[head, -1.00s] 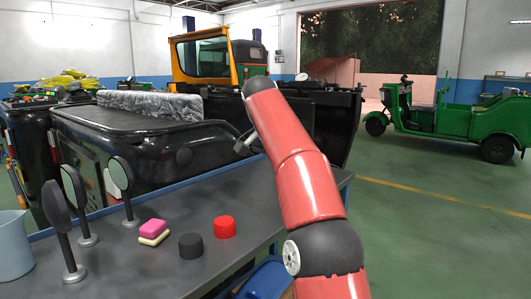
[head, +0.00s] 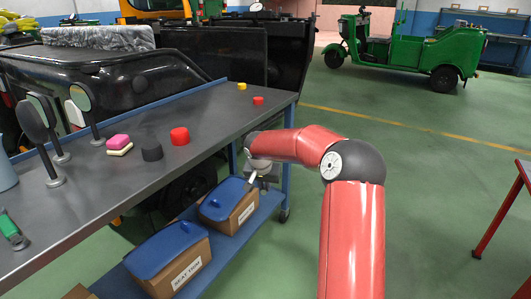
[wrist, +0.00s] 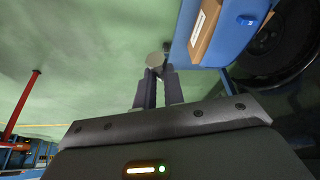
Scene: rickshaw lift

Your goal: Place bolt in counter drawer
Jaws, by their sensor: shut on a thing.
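My gripper (head: 252,183) hangs low beside the front right side of the counter (head: 215,115), near the boxes on its lower shelf. In the wrist view the two dark fingers (wrist: 157,76) are shut on a small, round-headed grey piece, which looks like the bolt (wrist: 155,60). Its round end sticks out past the fingertips, and the rest is hidden between them. In the head view the bolt is too small to make out. No drawer can be made out in either view.
Red and black cylinders (head: 180,136), sponges (head: 119,143) and round mirrors (head: 81,98) stand on the counter. Lidded boxes (head: 230,205) sit on the blue shelf (head: 240,245). A red-legged table (head: 500,215) is at right. Green floor between is clear.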

